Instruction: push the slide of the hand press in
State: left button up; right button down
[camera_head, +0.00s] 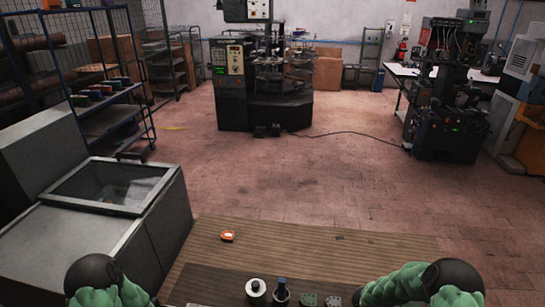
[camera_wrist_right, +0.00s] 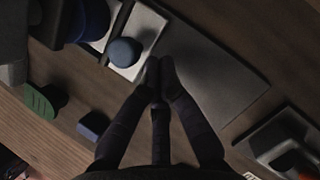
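In the right wrist view, what looks like the hand press shows as a pale plate (camera_wrist_right: 147,32) with a round dark blue knob (camera_wrist_right: 124,52), beside a long flat grey plate (camera_wrist_right: 215,75). Which part is the slide I cannot tell for certain. My right gripper (camera_wrist_right: 160,72) has its fingertips together, with nothing seen between them. The tips are over the plates, just right of the knob; whether they touch anything is unclear. In the head view the press cannot be made out, and both grippers are out of the picture; only my green arms show.
On the wooden bench (camera_head: 290,250) stand a white cylinder (camera_head: 256,292), a dark cup with a blue top (camera_head: 281,293), and a green block (camera_head: 308,300). An orange object (camera_head: 227,236) lies farther back. A grey cabinet (camera_head: 110,220) adjoins the bench at left. The bench's middle is clear.

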jog(key=a+r+p, duration=0.3)
jog(key=r, duration=0.3)
jog(key=shift+w+a, duration=0.35)
jog(key=shift+w, duration=0.05)
jog(key=shift+f, duration=0.1)
dwell(0.3)
